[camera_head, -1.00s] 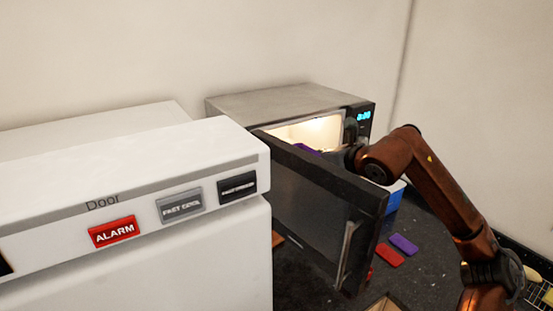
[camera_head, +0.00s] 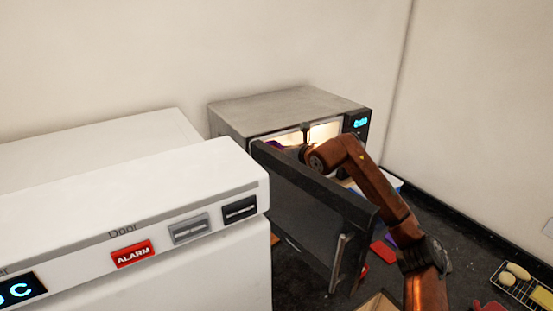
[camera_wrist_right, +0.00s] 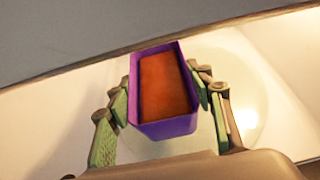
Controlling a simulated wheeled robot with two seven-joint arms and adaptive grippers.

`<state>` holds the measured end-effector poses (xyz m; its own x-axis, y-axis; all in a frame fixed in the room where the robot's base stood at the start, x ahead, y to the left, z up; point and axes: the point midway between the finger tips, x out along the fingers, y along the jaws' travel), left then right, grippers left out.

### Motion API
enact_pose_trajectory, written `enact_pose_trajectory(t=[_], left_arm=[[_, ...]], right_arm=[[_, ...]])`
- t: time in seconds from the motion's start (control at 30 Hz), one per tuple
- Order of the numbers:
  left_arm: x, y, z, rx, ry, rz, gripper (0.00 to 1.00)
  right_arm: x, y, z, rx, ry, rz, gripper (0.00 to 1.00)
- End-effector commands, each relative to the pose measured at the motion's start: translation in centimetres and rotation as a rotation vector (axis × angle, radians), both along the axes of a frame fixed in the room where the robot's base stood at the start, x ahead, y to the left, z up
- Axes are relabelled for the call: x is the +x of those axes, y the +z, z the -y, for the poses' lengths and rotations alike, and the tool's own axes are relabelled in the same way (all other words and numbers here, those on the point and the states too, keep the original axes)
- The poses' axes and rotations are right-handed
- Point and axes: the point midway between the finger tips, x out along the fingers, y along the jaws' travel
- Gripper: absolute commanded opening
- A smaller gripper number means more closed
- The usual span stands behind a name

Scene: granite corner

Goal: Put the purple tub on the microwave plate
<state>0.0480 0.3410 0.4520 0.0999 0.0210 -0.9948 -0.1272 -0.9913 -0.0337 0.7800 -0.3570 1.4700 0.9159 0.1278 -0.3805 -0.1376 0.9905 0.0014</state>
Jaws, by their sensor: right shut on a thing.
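The purple tub (camera_wrist_right: 166,128), with reddish-brown contents, sits between the fingers of my right gripper (camera_wrist_right: 161,88) in the right wrist view. The fingers are shut on its two long sides. In the head view a small purple part of the tub (camera_head: 276,146) shows inside the lit microwave (camera_head: 290,105), above the open door's top edge. The pale round microwave plate (camera_wrist_right: 243,112) is below and around the tub in the wrist view. I cannot tell whether the tub touches it. The door hides most of my right gripper in the head view. My left gripper is not in view.
A white appliance (camera_head: 130,200) with buttons fills the left foreground. A red block (camera_head: 383,251) lies on the dark counter (camera_head: 440,255), and a wire rack (camera_head: 525,285) is at the far right.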

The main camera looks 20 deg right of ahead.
Motion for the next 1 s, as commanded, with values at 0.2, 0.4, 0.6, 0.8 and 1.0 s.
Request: enact_pose_trajectory(t=[0.2, 0.4, 0.6, 0.8, 1.0], left_arm=[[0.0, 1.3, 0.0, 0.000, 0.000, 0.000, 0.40], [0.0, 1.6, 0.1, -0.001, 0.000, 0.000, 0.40], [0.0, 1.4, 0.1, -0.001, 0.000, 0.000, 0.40], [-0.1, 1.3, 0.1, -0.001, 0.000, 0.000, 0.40], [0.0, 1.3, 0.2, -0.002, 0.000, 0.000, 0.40]], right_arm=[[0.2, -2.8, -0.1, 0.001, 0.001, -0.002, 0.10], [0.8, -3.3, -0.2, 0.001, 0.001, 0.002, 0.10], [0.7, -3.5, -0.2, 0.001, 0.001, 0.001, 0.10], [0.7, -3.8, -0.1, 0.000, 0.001, -0.002, 0.57], [0.7, -3.7, -0.1, 0.000, 0.001, -0.002, 0.65]])
